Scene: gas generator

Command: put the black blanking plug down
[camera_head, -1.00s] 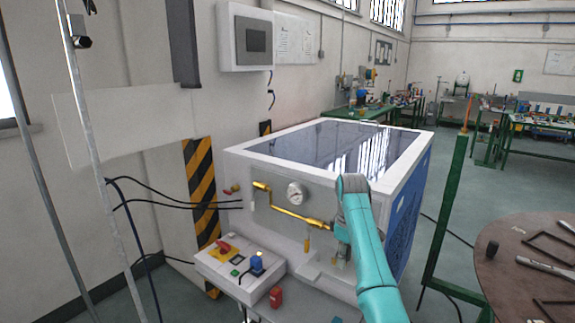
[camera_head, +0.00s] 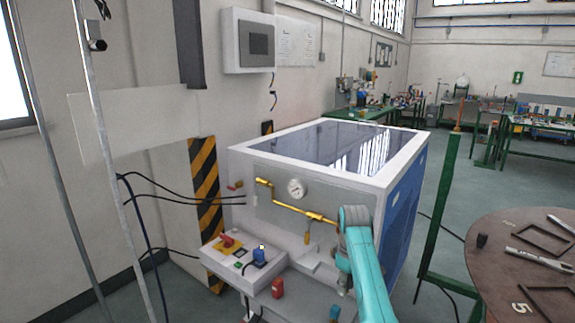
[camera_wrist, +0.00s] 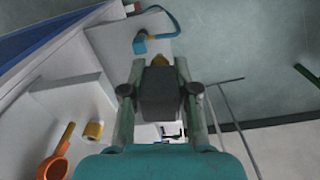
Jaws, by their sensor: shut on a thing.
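My gripper (camera_wrist: 160,68) points away from the camera in the wrist view, its two fingers closed on either side of a dark block, which I take to be the black blanking plug (camera_wrist: 160,94). A small brass piece (camera_wrist: 160,60) shows just beyond the block, between the fingertips. I cannot tell whether it belongs to the plug. In the head view my teal arm hides the gripper and what it holds, in front of the white generator cabinet (camera_head: 300,163). Any contact of the plug with a surface is not visible.
A brass pipe (camera_head: 290,208) and gauge (camera_head: 296,188) are on the cabinet front. A red piece (camera_head: 278,288) and a control box (camera_head: 240,262) stand at its foot. A round brown table (camera_head: 510,275) at right bears a small black cylinder (camera_head: 481,241) and flat tools.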

